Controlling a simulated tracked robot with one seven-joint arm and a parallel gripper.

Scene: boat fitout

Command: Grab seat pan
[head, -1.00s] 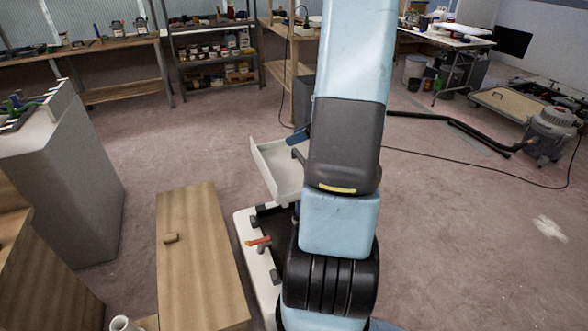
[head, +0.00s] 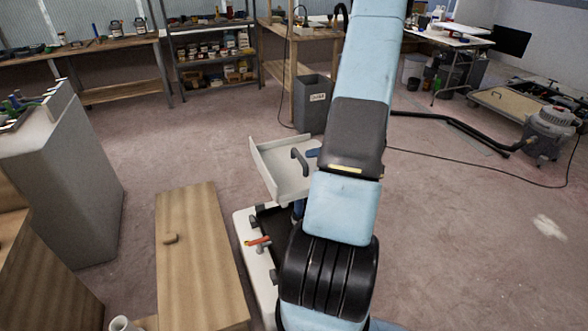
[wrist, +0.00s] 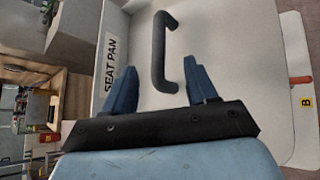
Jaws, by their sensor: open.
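The seat pan (head: 283,178) is a white tray-like piece with a raised wall on its left side, seen right of the wooden panel in the head view. It carries a dark bar handle (head: 299,161). In the wrist view the seat pan (wrist: 225,45) fills much of the picture, with a "SEAT PAN" label (wrist: 109,63) at its left. The handle (wrist: 160,52) stands between and ahead of the blue fingers of my gripper (wrist: 162,83). The fingers are apart and empty, with the handle's near end close to the right finger. In the head view my arm hides part of the area.
A white base with a dark opening (head: 268,213) and an orange-handled clamp (head: 258,241) lies below the seat pan. A wooden panel (head: 195,255) stands left of it. A grey bin (head: 313,103) stands behind. Open floor lies to the right, crossed by a hose and cable.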

